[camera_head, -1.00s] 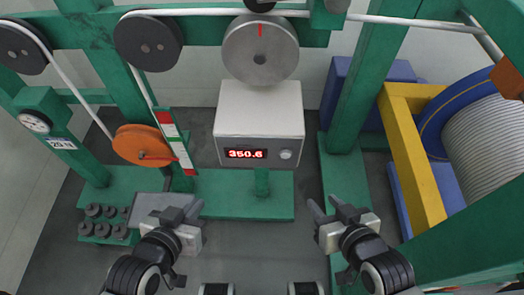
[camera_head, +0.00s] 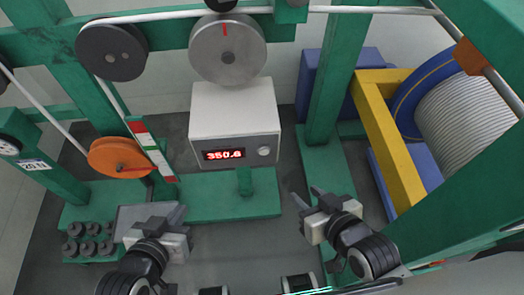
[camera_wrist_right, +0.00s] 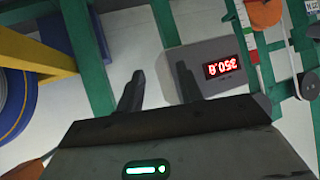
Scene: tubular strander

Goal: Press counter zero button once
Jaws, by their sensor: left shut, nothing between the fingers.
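My left gripper (camera_head: 180,213) is shut and empty, below and left of the counter. My right gripper (camera_head: 306,196) is open and empty, below and right of the button, apart from the box. In the right wrist view, the fingers of the right gripper (camera_wrist_right: 158,88) stand apart, and the counter box (camera_wrist_right: 190,58) shows upside down behind them. I cannot make out the button there.
A grey measuring wheel (camera_head: 228,62) is above the counter, with a white cable running over the green frame. An orange pulley (camera_head: 118,157) is on the left. A green post (camera_head: 325,95), a yellow frame (camera_head: 385,135) and a cable drum (camera_head: 465,115) stand on the right.

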